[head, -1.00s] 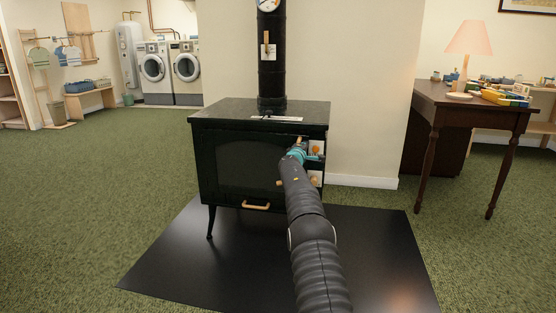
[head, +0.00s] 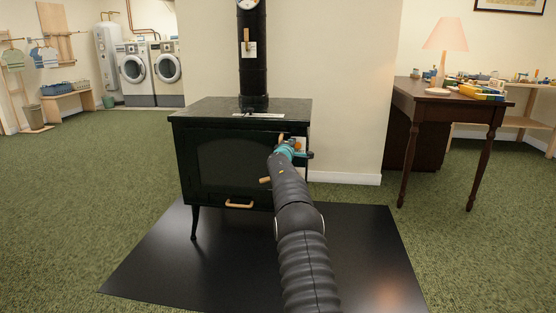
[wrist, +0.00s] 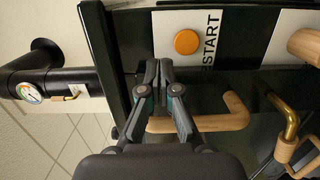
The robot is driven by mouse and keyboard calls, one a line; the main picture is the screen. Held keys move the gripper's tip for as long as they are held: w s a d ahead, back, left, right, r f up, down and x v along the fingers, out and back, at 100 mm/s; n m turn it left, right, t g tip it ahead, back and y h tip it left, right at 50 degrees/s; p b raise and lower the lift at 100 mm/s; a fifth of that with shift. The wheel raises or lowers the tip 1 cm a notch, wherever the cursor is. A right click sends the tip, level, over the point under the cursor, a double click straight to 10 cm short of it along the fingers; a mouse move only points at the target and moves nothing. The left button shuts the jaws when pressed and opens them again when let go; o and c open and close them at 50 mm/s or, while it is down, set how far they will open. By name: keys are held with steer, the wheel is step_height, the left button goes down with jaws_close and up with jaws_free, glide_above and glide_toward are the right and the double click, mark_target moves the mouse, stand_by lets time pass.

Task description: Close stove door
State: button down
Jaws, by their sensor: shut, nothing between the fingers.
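The black stove (head: 240,108) stands ahead in the head view. Its door (head: 225,165), with an arched dark window, looks roughly in line with the front; I cannot tell whether a small gap remains. My gripper (head: 288,150) is at the stove's right front, hiding part of the door's right edge. In the wrist view my gripper (wrist: 152,75) is shut and empty, its fingertips together in front of the dark stove surface. A wooden handle (wrist: 235,112) shows beside and behind the fingers; contact is unclear.
A white panel with an orange button (wrist: 187,42) marked START is close to the fingers. A black floor plate (head: 150,260) lies under the stove. The stovepipe (head: 253,60) rises above. A wooden desk (head: 440,97) with a lamp (head: 443,45) stands right. Green carpet is free at left.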

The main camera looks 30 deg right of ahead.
steer(key=v, duration=1.3)
steer(key=shift+a+b, duration=0.4)
steer(key=shift+w+n, duration=0.1)
steer(key=shift+n, duration=0.2)
